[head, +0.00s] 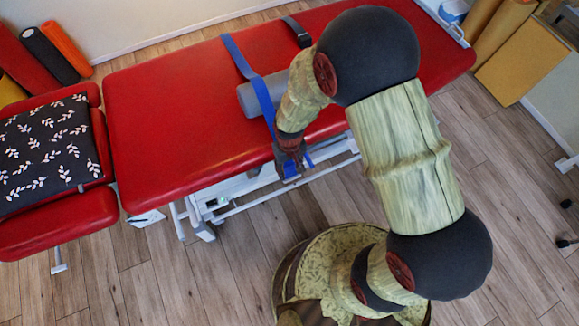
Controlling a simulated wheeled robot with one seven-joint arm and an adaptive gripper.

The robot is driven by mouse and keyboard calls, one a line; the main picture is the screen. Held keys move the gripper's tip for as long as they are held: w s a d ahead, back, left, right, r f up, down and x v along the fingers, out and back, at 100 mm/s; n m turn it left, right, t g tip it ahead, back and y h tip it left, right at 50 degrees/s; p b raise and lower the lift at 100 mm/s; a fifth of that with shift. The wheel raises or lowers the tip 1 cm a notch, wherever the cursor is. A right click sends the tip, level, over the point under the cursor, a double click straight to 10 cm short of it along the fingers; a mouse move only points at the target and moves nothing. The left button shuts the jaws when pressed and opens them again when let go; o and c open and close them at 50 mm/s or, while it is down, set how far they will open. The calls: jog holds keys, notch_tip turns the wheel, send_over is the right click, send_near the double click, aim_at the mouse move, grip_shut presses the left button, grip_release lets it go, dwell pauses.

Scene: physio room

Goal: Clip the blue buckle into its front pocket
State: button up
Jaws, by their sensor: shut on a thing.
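A blue strap (262,93) runs from the back edge of the red treatment table (165,110) over a grey bolster (250,98) to the front edge. My gripper (291,170) is at the table's front edge, pointing down, shut on the blue buckle (290,169) at the strap's front end. Only a bit of blue shows between the fingers; the rest of the buckle is hidden. Another piece of blue strap (309,161) hangs just right of the fingers. The front pocket cannot be made out; my gripper and arm cover that area.
A black strap (297,32) lies over the table's back edge. A metal rail (265,200) runs below the front edge. A black leaf-patterned cushion (48,143) lies on the red section at left. Rolled mats (48,55) stand at the back left.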

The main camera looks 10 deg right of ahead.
dwell(0.3)
jog(key=o, duration=1.2)
jog(key=shift+o, duration=0.4)
notch_tip(320, 180, up, 12)
jog(key=s+d+r+m+t+p, duration=0.1)
jog(key=s+d+r, duration=0.3)
jog(key=r, duration=0.6)
jog(key=s+d+r+m+t+p, duration=0.1)
jog(key=s+d+r, duration=0.3)
jog(key=r, duration=0.6)
jog(key=s+d+r+m+t+p, duration=0.1)
jog(key=s+d+r+t, duration=0.2)
jog(key=r, duration=0.8)
jog(key=shift+s+d+t, duration=0.3)
jog(key=shift+s+d, duration=0.2)
jog(key=shift+s, duration=0.1)
